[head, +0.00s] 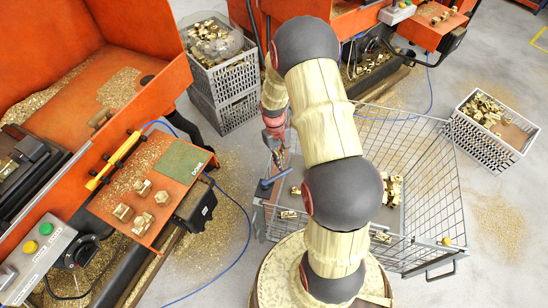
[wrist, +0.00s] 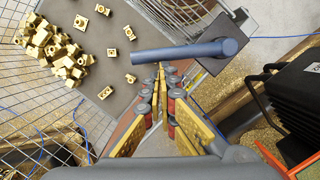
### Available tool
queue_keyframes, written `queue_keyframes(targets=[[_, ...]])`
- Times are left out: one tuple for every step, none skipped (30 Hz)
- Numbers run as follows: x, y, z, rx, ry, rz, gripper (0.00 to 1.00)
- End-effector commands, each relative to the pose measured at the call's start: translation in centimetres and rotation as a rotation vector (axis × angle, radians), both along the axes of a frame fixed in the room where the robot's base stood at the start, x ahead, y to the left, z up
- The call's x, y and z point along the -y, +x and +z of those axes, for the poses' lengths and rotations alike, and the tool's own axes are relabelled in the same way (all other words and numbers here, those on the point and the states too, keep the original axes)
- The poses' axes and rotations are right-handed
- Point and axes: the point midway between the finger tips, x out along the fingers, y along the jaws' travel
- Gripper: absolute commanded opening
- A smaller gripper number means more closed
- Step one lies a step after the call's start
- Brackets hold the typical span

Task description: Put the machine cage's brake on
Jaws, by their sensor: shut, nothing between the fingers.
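The machine cage (head: 452,190) is a wire-mesh cage with a grey floor, standing on the floor behind and right of my arm. A blue-grey lever (head: 275,179), which looks like its brake, sits at the cage's left corner. In the wrist view the lever (wrist: 175,52) runs sideways from a round pivot at its right end, above a dark bracket. My gripper (wrist: 161,72) is shut and empty. Its fingertips are close beside the lever's bar; I cannot tell if they touch. In the head view my gripper (head: 279,155) is partly hidden by my arm, just above the lever.
Brass fittings (wrist: 62,50) lie in the cage. An orange machine (head: 60,75) with a tray of fittings (head: 142,205) stands left. Grey crates (head: 225,80) stand behind, another crate (head: 490,125) at right. Blue hoses and brass chips lie on the floor.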

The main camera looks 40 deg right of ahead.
Motion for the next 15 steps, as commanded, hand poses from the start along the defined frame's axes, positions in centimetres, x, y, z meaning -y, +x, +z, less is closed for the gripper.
queue_keyframes(targets=[[0.1, -0.6, 0.2, -0.003, 0.002, -0.045, 0.0], [0.2, -0.9, 0.2, -0.004, 0.001, -0.071, 0.0], [0.2, -1.2, 0.2, -0.004, 0.002, -0.105, 0.0], [0.3, -1.5, 0.2, -0.004, 0.002, -0.131, 0.0], [0.3, -1.7, 0.2, -0.003, 0.002, -0.155, 0.0], [0.3, -2.0, 0.2, -0.003, 0.002, -0.187, 0.0], [0.4, -2.2, 0.2, -0.003, 0.001, -0.209, 0.0], [0.4, -2.4, 0.2, -0.003, 0.001, -0.231, 0.0], [0.4, -2.6, 0.2, -0.002, 0.002, -0.258, 0.0], [0.4, -2.8, 0.2, -0.002, 0.001, -0.278, 0.0], [0.4, -3.0, 0.2, -0.002, 0.001, -0.296, 0.0], [0.4, -3.2, 0.1, -0.002, 0.001, -0.318, 0.0], [0.3, -3.4, 0.1, -0.003, 0.001, -0.335, 0.0], [0.3, -3.6, 0.1, -0.003, 0.001, -0.349, 0.0], [0.3, -3.7, 0.1, -0.003, 0.002, -0.367, 0.0]])
